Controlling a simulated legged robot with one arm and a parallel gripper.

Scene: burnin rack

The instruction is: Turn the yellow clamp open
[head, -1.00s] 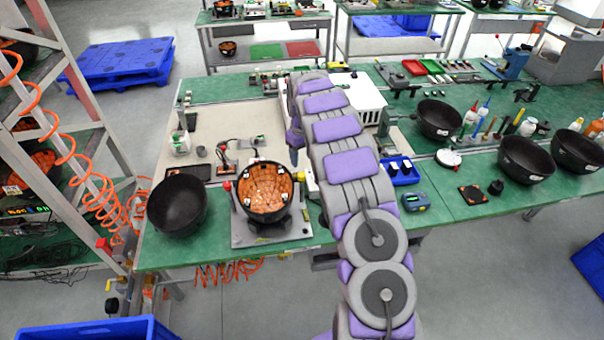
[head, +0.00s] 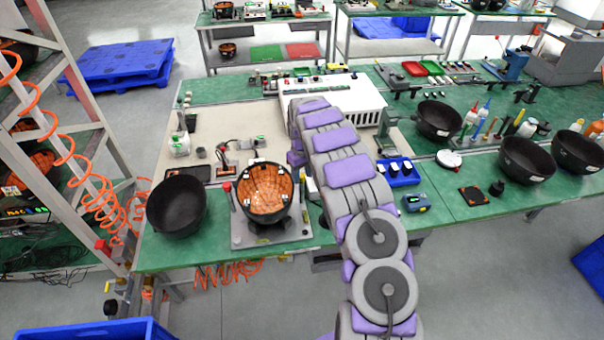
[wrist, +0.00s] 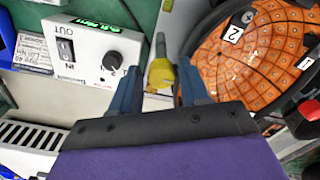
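The yellow clamp (wrist: 161,73) shows in the wrist view, with a grey bar rising from its far end. It sits beside the bowl with the orange tiled lining (wrist: 262,62). My gripper (wrist: 159,68) is open, with one blue finger on each side of the clamp. Gaps show between the clamp and the fingers; I cannot tell whether it is deep between them. In the head view the orange-lined bowl (head: 266,191) stands on a grey fixture plate (head: 243,234). My arm hides my gripper there, and I cannot make out the clamp.
A control box with a knob and switch (wrist: 92,52) is close to my left finger in the wrist view. In the head view an empty black bowl (head: 176,206) stands left of the fixture. A white vented box (head: 362,100) is behind my arm. Blue tray (head: 400,180) lies right.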

